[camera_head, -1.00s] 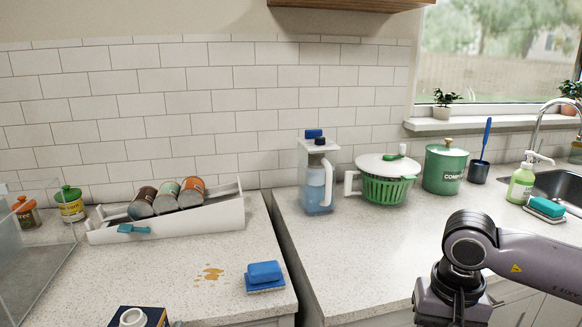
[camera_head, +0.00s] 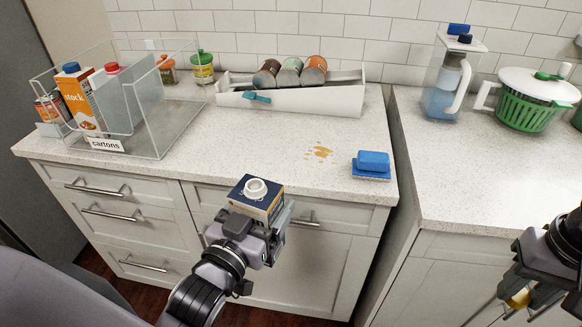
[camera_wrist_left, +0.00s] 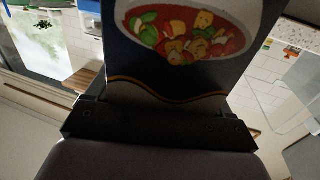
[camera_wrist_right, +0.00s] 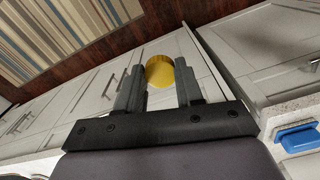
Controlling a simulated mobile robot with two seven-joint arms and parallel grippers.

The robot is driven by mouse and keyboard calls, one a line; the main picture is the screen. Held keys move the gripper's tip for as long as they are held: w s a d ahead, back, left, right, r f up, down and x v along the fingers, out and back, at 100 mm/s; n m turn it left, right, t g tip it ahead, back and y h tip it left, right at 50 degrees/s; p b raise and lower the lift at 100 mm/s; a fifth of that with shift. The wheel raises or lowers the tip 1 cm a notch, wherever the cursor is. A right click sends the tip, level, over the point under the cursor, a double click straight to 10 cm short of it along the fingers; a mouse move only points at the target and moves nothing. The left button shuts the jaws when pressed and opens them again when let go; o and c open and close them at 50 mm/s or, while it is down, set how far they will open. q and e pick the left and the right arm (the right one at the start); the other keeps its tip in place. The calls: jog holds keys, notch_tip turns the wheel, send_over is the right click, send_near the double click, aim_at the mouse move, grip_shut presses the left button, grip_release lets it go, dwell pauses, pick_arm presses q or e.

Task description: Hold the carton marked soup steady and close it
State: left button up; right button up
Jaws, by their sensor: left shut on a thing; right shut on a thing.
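The soup carton (camera_head: 256,195) is dark blue with a white open spout on top, upright in front of the left counter. My left gripper (camera_head: 262,226) is shut on its lower part. The left wrist view shows the carton's front with a bowl of soup (camera_wrist_left: 185,35) pictured on it. A yellow cap (camera_wrist_right: 160,71) is between the fingers of my right gripper (camera_wrist_right: 160,92). In the head view the cap (camera_head: 518,298) shows at the lower right, well apart from the carton. The right gripper is partly cut off there.
A clear bin (camera_head: 160,140) labelled cartons holds an orange stock carton (camera_head: 78,103) and others. A white can rack (camera_head: 290,100), a brown spill (camera_head: 319,152) and a blue sponge (camera_head: 373,160) are on the left counter. A gap separates the two counters.

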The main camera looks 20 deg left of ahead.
pick_arm(q)
jog(key=s+d+r+m+g+h, duration=0.1)
jog(key=s+d+m+g+h, duration=0.1)
jog(key=d+m+g+h, duration=0.2)
jog(key=d+m+h, duration=0.3)
jog(key=d+h, duration=0.4)
jog(key=d, duration=0.4)
jog(key=shift+d+m, duration=0.3)
jog(key=shift+m, duration=0.1)
jog(key=shift+r, duration=0.1)
pick_arm(e)
jog(key=shift+w+a+r, duration=0.15)
jog(key=shift+a+r, duration=0.1)
jog(key=shift+a, duration=0.1)
jog(key=s+a+r+n, duration=0.2)
jog(key=a+r, duration=0.6)
jog(key=a, duration=0.5)
jog(key=s+a+r+n, duration=0.1)
jog(key=a+r+n, duration=0.1)
jog(key=a+r, duration=0.6)
jog(key=a, duration=0.6)
jog(key=shift+s+a+r+n, duration=0.15)
jog(key=shift+s+r+n, duration=0.25)
jog(key=shift+f, duration=0.2)
jog(key=shift+f, duration=1.85)
